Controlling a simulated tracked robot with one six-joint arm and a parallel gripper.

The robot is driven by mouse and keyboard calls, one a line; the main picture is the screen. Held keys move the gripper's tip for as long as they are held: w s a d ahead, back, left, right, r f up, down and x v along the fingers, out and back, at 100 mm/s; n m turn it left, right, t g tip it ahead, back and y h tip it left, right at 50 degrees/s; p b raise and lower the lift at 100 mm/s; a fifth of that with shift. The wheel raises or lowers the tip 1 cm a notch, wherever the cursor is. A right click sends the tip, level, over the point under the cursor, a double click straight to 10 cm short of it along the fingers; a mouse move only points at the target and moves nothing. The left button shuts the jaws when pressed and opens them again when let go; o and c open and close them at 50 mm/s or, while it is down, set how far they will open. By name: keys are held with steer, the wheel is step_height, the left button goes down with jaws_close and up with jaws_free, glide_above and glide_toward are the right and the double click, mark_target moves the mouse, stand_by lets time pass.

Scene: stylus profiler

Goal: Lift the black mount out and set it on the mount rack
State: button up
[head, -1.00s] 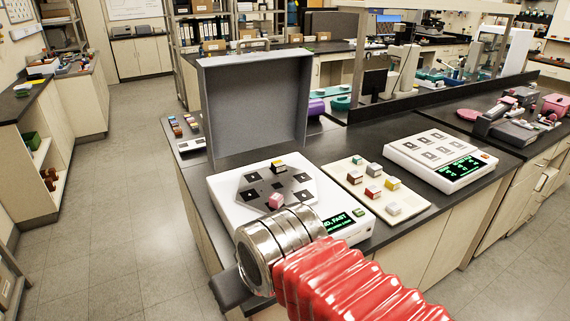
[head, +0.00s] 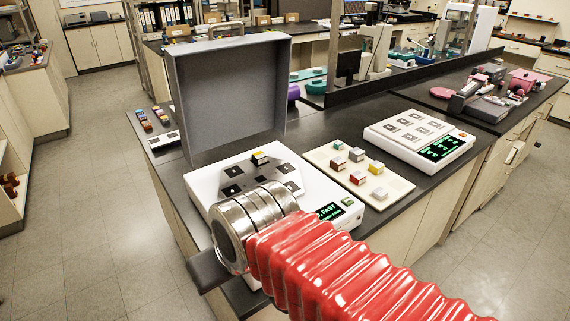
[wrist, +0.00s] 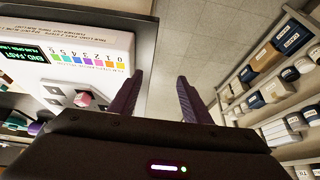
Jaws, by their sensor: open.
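The profiler (head: 315,190) is a white instrument with its grey lid (head: 235,95) raised. The mount rack (head: 399,188) is a cream tray right of the profiler. My gripper (wrist: 158,90) is open and empty, its fingers beyond the profiler's edge, over the floor. My arm hides the fingers in the head view.
Several coloured mounts, one being yellow (head: 376,167), occupy the rack. A white instrument with a green display (head: 443,148) stands right of it. The raised lid walls off the profiler's back. Open floor (head: 100,230) lies to the left.

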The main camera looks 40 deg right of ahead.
steer(key=shift+o, duration=0.7)
steer(key=shift+w+d+f+m, duration=0.15)
steer(key=shift+w+m, duration=0.15)
steer(key=shift+m, duration=0.2)
steer(key=shift+o, duration=0.3)
steer(key=w+m+y, duration=0.3)
steer(key=w+m, duration=0.3)
steer(key=m, duration=0.3)
steer(key=shift+w+f, duration=0.25)
steer(key=shift+w, duration=0.15)
steer(key=m+t+h, duration=0.4)
steer(key=m+t, duration=0.4)
steer(key=m, duration=1.8)
glide_toward(263, 158)
steer(key=v, duration=0.4)
steer(key=shift+r, duration=0.1)
steer(key=shift+x, duration=0.8)
steer(key=x, duration=1.2)
steer(key=shift+w, duration=0.1)
